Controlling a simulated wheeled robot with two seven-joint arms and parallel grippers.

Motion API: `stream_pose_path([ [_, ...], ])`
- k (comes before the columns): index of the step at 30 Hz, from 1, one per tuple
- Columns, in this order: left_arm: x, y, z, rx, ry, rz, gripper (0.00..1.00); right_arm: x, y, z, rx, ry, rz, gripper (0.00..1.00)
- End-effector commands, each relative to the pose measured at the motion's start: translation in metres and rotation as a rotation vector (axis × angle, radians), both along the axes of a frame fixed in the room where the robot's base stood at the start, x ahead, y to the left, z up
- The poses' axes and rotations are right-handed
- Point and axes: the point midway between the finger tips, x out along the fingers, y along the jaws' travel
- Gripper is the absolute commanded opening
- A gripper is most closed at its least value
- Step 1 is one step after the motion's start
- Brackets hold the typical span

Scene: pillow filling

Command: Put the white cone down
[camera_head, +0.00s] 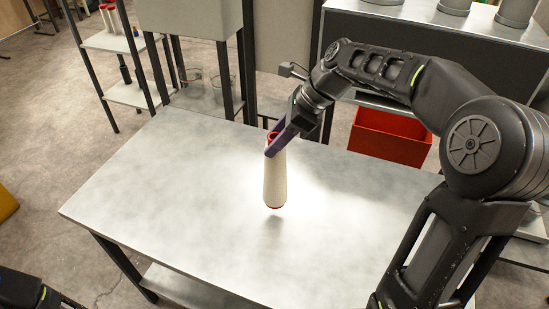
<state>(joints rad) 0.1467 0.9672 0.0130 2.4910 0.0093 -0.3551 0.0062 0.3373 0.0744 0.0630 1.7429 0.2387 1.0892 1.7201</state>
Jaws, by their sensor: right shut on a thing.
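The white cone (275,180) has red ends and hangs upright over the middle of the grey metal table (150,200). My right gripper (275,146) is shut on the cone near its upper end. A shadow lies under the cone, and its lower end looks a little above the tabletop or close to touching it; I cannot tell exactly. Part of my left arm shows at the bottom left corner, but its gripper is not in view.
The tabletop is otherwise clear. A red bin (390,137) stands behind the table's right side. A shelf (112,42) at the back left bears similar white cones (111,18). Grey cylinders (517,12) stand on a unit at the back right.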

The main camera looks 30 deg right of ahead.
Motion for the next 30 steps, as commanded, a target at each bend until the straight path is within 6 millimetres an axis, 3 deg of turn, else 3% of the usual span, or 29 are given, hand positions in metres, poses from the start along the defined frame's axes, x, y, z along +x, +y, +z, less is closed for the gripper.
stream_pose_path([
  [12, 0.000, 0.000, 0.001, 0.001, 0.000, 0.000, 0.00, 0.000, 0.000, -0.010, 0.000, 0.000, 0.000, 0.00],
  [21, -0.001, 0.000, 0.004, 0.002, 0.002, 0.001, 0.00, 0.000, 0.000, -0.044, 0.001, 0.001, -0.002, 0.00],
  [30, -0.001, 0.000, 0.003, 0.002, 0.002, 0.001, 0.00, 0.000, 0.000, -0.046, 0.000, -0.001, -0.001, 0.00],
])
